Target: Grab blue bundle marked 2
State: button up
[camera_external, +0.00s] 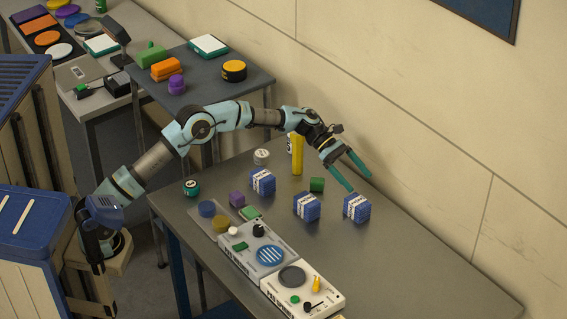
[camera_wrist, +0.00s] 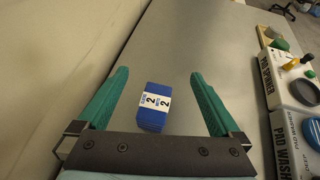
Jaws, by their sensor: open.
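A blue bundle with a white band marked 2 (camera_wrist: 152,117) lies in the wrist view between my two green fingers, nearer the palm than the tips in the picture. My gripper (camera_external: 360,183) is open and empty; its fingers also show in the wrist view (camera_wrist: 160,73). In the external view three blue bundles stand on the grey table: a right one (camera_external: 357,208) just below my fingertips, a middle one (camera_external: 307,207) and a left one (camera_external: 262,182). Their numbers are too small to read there. The right one appears to be the one marked 2.
A yellow upright block (camera_external: 297,155) and a green block (camera_external: 317,185) stand left of my gripper. White device panels (camera_external: 302,290) line the table's front edge. The wall runs close behind the table. The table's right part (camera_external: 430,255) is clear.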

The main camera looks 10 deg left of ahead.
jog(key=p, duration=0.1)
send_near(367, 213)
jog(key=shift+s+d+f, duration=0.15)
jog(key=shift+s+d, duration=0.3)
jog(key=shift+d, duration=0.15)
jog(key=shift+s+d+f, duration=0.15)
jog(key=shift+s+d, duration=0.3)
jog(key=shift+d, duration=0.2)
jog(key=shift+f+p+x, duration=0.2)
jog(key=shift+p+x, duration=0.3)
jog(key=shift+x, duration=0.85)
jog(key=shift+f+p+x, duration=0.2)
jog(key=shift+p+x, duration=0.25)
jog(key=shift+x, duration=0.85)
jog(key=shift+w+a, duration=0.1)
jog(key=shift+a, duration=0.05)
jog(key=c, duration=1.6)
